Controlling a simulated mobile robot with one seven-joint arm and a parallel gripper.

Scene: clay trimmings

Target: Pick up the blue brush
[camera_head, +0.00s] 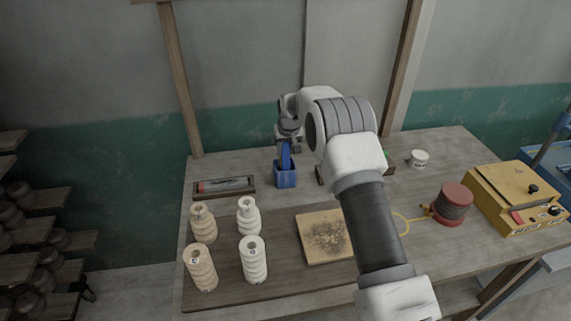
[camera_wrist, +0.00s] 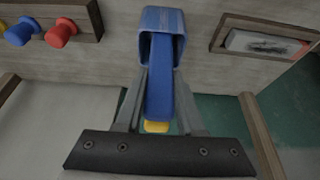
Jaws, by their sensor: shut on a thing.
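The blue brush (camera_head: 286,155) stands with its lower end in a square blue cup (camera_head: 286,179) at the back left of the table. In the wrist view the blue brush (camera_wrist: 160,85) runs between the fingers, with a yellow part (camera_wrist: 157,127) at its near end. The blue cup (camera_wrist: 163,20) opens around its other end. My gripper (camera_head: 288,142) is shut on the brush, just above the cup; its fingers (camera_wrist: 159,95) lie on both sides. The brush end inside the cup is hidden.
A dark tray (camera_head: 225,195) lies left of the cup. Several ribbed pale pieces (camera_head: 249,217) stand at front left. A square board (camera_head: 318,256) is in the middle. A white cup (camera_head: 418,158), red spool (camera_head: 452,203) and yellow machine (camera_head: 515,200) are right. A box (camera_wrist: 95,30) holds red and blue knobs.

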